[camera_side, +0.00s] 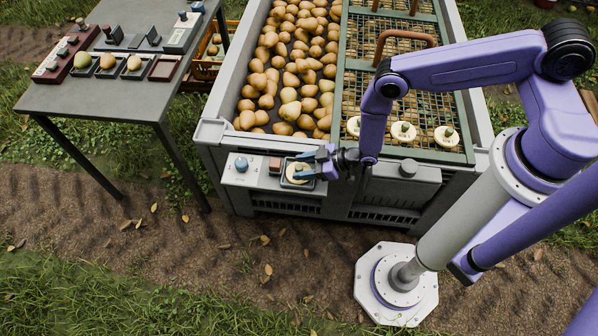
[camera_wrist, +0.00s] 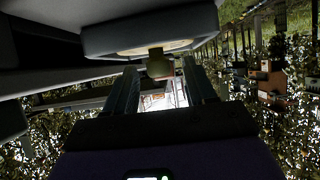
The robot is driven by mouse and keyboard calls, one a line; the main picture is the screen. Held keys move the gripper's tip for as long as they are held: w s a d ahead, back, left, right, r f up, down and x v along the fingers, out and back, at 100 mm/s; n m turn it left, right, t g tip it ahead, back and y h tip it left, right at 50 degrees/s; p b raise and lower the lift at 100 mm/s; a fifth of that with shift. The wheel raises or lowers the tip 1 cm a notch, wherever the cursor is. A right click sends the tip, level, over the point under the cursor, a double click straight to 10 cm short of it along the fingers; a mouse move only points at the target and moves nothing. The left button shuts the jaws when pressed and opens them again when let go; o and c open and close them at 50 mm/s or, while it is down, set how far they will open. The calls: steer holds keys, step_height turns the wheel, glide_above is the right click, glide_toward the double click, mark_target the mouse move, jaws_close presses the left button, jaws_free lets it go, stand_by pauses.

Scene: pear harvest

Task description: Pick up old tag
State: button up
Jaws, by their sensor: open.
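A round cream tag (camera_side: 297,172) with a raised knob sits in a small dark-rimmed holder (camera_side: 286,182) on the bin's front ledge; I take it as the old tag. In the wrist view, its olive knob (camera_wrist: 160,66) shows between my fingers, with a strip of cream disc (camera_wrist: 152,49) in the grey holder (camera_wrist: 110,38). My gripper (camera_side: 312,164) reaches in level from the right with blue fingers open. In the wrist view my gripper (camera_wrist: 160,84) has one finger on each side of the knob, with gaps visible. The fingers partly hide the tag in the side view.
Several similar cream tags (camera_side: 403,131) lie on the green mesh lid (camera_side: 430,90) above. A blue-knobbed unit (camera_side: 241,165) and a reddish block (camera_side: 275,165) are left of the holder. Pears (camera_side: 290,80) fill the bin's open half. A grey table (camera_side: 110,95) stands left.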

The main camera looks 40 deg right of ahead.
jaws_close()
steer(key=shift+r, duration=0.2)
stand_by(0.3)
